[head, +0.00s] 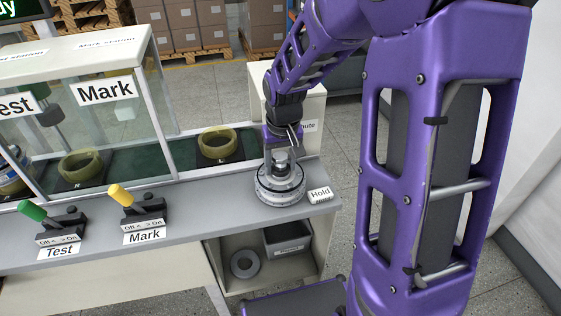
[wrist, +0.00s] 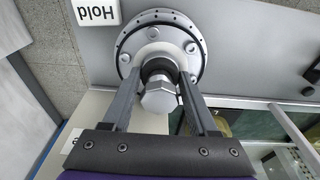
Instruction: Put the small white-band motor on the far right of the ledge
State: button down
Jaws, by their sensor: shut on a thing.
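The motor (head: 281,190) is a grey disc with a pale band around its side and an upright shaft. It is at the right end of the grey ledge (head: 230,190), beside the Hold label (head: 320,194). It looks level and on the ledge, though a tiny gap would not show. My gripper (head: 281,158) comes down from above and is shut on the motor's shaft. In the wrist view the two fingers of my gripper (wrist: 161,78) flank the shaft, with the bolted motor face (wrist: 188,32) beyond.
Green and yellow levers, Test (head: 34,211) and Mark (head: 121,195), stand on the ledge to the left. Behind is a green belt with an olive ring holder (head: 216,144). A shelf below holds a grey bin (head: 288,240) and a grey ring (head: 245,264).

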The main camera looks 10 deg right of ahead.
jog(key=shift+c, duration=0.9)
grip_release()
jog(key=r+p, duration=0.1)
jog(key=r, duration=0.3)
jog(key=s+r, duration=0.1)
jog(key=r, duration=0.3)
jog(key=r+p, duration=0.1)
jog(key=r, duration=0.3)
jog(key=shift+s+p, duration=0.3)
jog(key=shift+s, duration=0.1)
